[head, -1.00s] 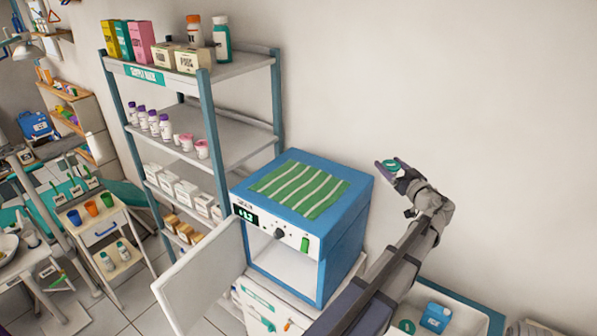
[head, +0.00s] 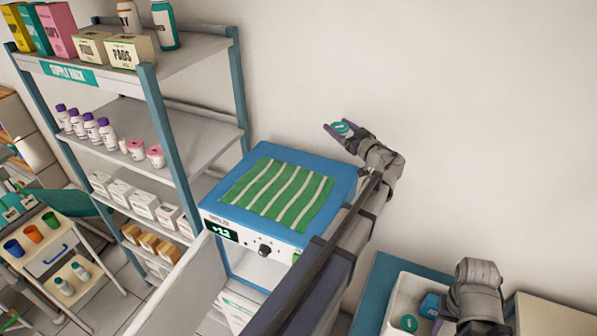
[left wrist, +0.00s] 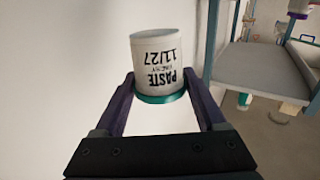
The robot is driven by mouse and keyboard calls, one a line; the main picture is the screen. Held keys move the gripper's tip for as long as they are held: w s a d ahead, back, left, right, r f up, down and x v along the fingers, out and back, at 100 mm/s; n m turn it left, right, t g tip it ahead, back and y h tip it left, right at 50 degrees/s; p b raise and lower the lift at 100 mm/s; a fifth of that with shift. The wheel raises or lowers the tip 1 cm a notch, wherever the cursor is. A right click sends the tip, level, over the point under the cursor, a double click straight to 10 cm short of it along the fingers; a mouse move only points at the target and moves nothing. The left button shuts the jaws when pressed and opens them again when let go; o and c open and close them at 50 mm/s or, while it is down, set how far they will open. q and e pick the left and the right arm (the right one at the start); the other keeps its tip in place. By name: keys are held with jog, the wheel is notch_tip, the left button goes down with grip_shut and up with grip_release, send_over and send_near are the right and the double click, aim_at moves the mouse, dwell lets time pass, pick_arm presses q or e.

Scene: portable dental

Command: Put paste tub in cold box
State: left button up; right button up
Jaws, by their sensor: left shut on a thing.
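My left gripper (head: 341,132) is shut on the paste tub (head: 343,128), a white tub with a teal lid. The left wrist view shows the tub (left wrist: 158,62) upside down in that picture, labelled PASTE 11/27, between the two fingers (left wrist: 163,98). In the head view the gripper is above and behind the right side of the cold box (head: 222,217), against the wall. The cold box is blue with a lit display, and its white door (head: 185,285) stands open to the left. My arm covers part of its front and right side.
A green striped cloth (head: 278,194) lies on the cold box. A supply rack (head: 150,105) stands close on the left. A white bin (head: 398,300) at lower right holds a teal-lidded item (head: 409,323) and a blue item (head: 431,304); my right arm is over it.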

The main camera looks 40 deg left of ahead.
pick_arm(q)
jog(key=shift+f+b, duration=4.7)
jog(key=shift+f, duration=0.2)
jog(key=shift+f, duration=0.1)
jog(key=o, duration=1.3)
jog(key=shift+o, duration=0.2)
jog(key=v, duration=1.2)
